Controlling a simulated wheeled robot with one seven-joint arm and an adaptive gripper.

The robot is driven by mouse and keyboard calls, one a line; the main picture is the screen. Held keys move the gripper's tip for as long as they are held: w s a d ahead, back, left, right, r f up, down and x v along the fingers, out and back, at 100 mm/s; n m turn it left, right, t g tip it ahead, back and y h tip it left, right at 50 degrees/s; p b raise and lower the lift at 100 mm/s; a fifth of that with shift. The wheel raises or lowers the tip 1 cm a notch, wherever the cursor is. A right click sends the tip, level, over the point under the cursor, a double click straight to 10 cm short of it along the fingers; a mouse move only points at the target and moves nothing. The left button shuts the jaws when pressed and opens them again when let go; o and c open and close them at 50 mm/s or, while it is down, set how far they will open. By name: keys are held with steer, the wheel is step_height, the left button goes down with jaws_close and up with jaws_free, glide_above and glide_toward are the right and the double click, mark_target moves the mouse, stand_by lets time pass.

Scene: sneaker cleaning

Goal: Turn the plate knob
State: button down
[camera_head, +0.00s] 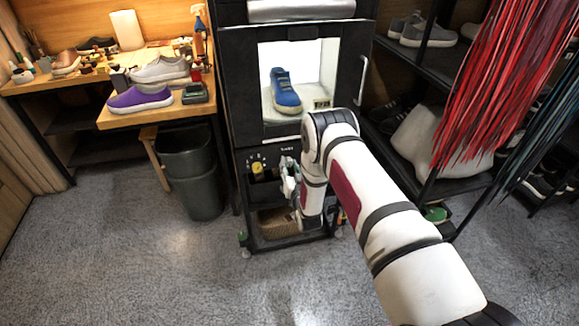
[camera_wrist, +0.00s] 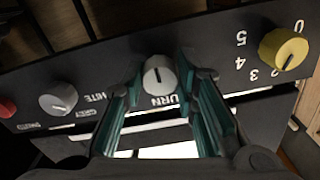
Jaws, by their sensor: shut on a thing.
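The plate knob (camera_wrist: 158,76) is a light grey dial with a dark pointer line pointing up, on the black control panel (camera_wrist: 95,75); the letters "URN" show below it. My gripper (camera_wrist: 160,88) has its teal-padded fingers on both sides of this knob and is shut on it. In the head view my gripper (camera_head: 289,178) is at the panel, low on the front of the black cabinet (camera_head: 232,75), and the arm hides part of that front. A blue sneaker (camera_head: 285,92) stands inside the lit chamber above.
A yellow numbered knob (camera_wrist: 284,48) is right of the plate knob; another grey knob (camera_wrist: 58,98) and a red button (camera_wrist: 6,108) are left. A bin (camera_head: 192,175) and a wooden workbench (camera_head: 117,117) stand left of the cabinet, and a shoe rack (camera_head: 450,68) stands right.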

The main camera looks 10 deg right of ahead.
steer(key=shift+f, duration=0.1)
stand_by(0.3)
steer(key=c, duration=1.3)
jaws_free()
steer(key=shift+s, duration=0.15)
steer(key=s, duration=1.1)
steer(key=shift+s, duration=0.4)
